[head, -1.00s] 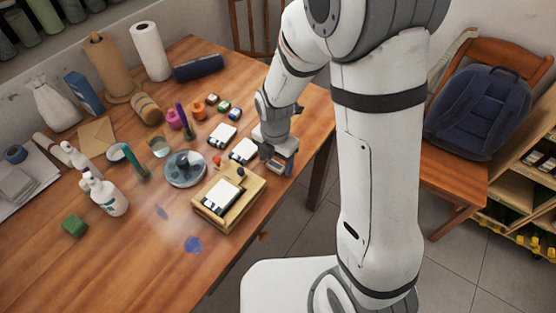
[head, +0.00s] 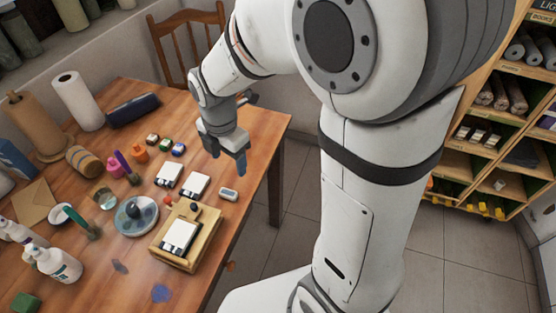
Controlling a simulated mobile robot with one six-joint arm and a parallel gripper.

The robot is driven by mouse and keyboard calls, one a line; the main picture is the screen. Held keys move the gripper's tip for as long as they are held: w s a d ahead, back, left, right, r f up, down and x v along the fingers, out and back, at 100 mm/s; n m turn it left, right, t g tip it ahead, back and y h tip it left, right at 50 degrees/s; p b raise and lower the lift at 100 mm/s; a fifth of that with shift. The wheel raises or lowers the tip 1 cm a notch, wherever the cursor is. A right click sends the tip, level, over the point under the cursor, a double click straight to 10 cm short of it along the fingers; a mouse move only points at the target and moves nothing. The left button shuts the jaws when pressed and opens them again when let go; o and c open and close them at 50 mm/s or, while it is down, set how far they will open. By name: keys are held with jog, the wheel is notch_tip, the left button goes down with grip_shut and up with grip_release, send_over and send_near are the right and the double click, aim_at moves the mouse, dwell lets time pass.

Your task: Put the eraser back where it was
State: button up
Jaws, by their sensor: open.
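A small pale block with a grey-blue band, which looks like the eraser (head: 228,194), lies on the wooden table (head: 225,224) near its right edge. It sits to the right of the white cards and the wooden box. My gripper (head: 229,164) is open, points down and is empty. It is just behind the eraser in the picture, apart from it and seemingly above the tabletop.
A wooden box (head: 207,240) with a black-and-white card stands in front left of the eraser. Two similar cards (head: 195,186), a round grey-blue dish (head: 136,216) and small coloured blocks (head: 166,144) lie left. A chair (head: 188,45) stands behind the table.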

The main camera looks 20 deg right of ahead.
jog(key=s+d+r+m+t, duration=0.1)
jog(key=s+d+r+m, duration=0.2)
jog(key=m, duration=0.9)
jog(key=s+d+r+m+t, duration=0.1)
jog(key=s+d+r+m, duration=0.3)
jog(key=s+d+m, duration=0.4)
jog(key=m, duration=0.4)
jog(key=shift+m, duration=0.4)
